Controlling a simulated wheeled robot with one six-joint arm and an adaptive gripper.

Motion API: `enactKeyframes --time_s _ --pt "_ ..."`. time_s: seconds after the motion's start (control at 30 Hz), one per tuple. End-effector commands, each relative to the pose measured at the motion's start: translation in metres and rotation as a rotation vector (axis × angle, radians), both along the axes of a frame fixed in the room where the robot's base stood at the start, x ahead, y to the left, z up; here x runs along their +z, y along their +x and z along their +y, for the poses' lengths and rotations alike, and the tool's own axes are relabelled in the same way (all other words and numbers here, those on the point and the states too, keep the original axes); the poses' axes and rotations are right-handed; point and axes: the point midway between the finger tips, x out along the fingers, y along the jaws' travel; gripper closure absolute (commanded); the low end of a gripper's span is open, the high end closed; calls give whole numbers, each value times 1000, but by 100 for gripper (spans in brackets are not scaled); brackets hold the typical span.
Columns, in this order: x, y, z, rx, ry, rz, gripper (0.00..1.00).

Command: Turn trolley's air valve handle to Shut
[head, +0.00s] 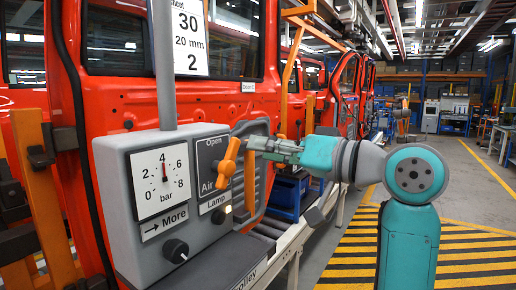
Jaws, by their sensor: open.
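The trolley's grey control box (125,205) stands at the left front. On its right face is a dark air valve plate with the words Open and Air; any Shut word is hidden.
The box also carries a pressure gauge (161,182) reading about 4 bar, a More knob (175,251) and a Lamp knob (221,214). A grey post (163,70) rises from it. Red doors (105,100) hang close behind. The striped floor (350,262) at right is free.

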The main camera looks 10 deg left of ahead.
Motion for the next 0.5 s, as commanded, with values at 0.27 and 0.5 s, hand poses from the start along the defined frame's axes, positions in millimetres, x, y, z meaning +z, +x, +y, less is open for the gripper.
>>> enactKeyframes --time_s 0.27,0.5 --pt "0 -1 -1 1 0 0 55" --pt "-4 -12 -33 -4 1 0 67"
